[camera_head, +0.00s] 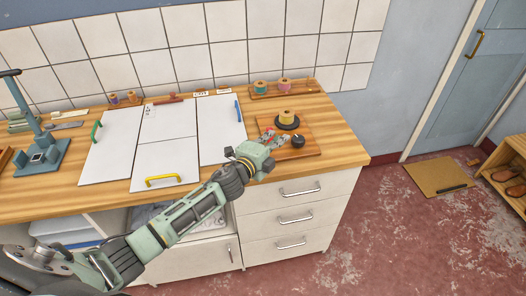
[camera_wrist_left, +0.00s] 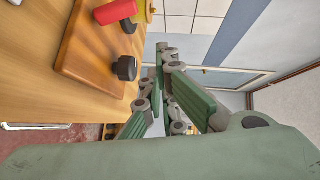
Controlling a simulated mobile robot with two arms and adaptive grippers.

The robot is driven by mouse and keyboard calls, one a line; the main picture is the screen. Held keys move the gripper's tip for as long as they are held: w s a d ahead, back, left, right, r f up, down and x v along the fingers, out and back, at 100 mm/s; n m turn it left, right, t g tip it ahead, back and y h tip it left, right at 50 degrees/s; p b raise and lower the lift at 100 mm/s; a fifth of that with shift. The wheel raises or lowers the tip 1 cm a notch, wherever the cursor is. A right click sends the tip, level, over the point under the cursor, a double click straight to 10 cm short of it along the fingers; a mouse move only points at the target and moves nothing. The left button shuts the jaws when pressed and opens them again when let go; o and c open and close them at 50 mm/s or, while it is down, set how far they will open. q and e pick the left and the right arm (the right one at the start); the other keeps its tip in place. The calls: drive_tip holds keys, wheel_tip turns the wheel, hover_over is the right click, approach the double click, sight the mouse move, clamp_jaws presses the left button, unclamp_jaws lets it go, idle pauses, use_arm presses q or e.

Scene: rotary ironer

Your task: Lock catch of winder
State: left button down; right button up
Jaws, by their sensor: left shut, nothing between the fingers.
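The winder is a brown wooden board (camera_head: 307,147) on the counter's right part. A yellow spool (camera_head: 286,116) stands on its black round base, with a black knob (camera_head: 298,140) in front. A red piece (camera_head: 267,133) shows just beyond my gripper; it may be the catch. In the left wrist view the red piece (camera_wrist_left: 115,11) and the black knob (camera_wrist_left: 125,68) stand on the board (camera_wrist_left: 88,62). My left gripper (camera_head: 277,143) is shut and empty, over the board's left part beside the knob. Its fingers (camera_wrist_left: 163,50) show in the wrist view. My right gripper is out of view.
White panels (camera_head: 165,165) with coloured handles lie on the counter left of the winder. A small tray (camera_head: 280,90) with spools stands behind it. A blue device (camera_head: 42,150) is at the far left. White drawers (camera_head: 295,215) are below.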

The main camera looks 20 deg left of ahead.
use_arm(q)
drive_tip(key=a+r+b+v, duration=0.1)
drive_tip(key=v, duration=0.6)
drive_tip(key=s+d+f+n+g+y, duration=0.1)
drive_tip(key=s+f+n+g, duration=0.4)
drive_tip(key=s, duration=0.6)
drive_tip(key=s+d+f+n+g+y, duration=0.1)
drive_tip(key=s+f+n+g, duration=0.4)
drive_tip(key=s, duration=0.7)
drive_tip(key=s+f+n+g+y, duration=0.1)
drive_tip(key=s+f+n+g, duration=0.15)
drive_tip(key=s+n, duration=0.65)
drive_tip(key=s+f+m+g+b, duration=0.2)
drive_tip(key=s+f+b, duration=0.1)
drive_tip(key=f, duration=2.5)
drive_tip(key=s+a+f+b, duration=0.1)
drive_tip(key=s+a+f, duration=0.1)
drive_tip(key=s+f, duration=1.5)
drive_tip(key=shift+s+a+f+m+g+b, duration=0.3)
drive_tip(key=shift+a+f+g+b, duration=0.05)
drive_tip(key=shift+f, duration=0.6)
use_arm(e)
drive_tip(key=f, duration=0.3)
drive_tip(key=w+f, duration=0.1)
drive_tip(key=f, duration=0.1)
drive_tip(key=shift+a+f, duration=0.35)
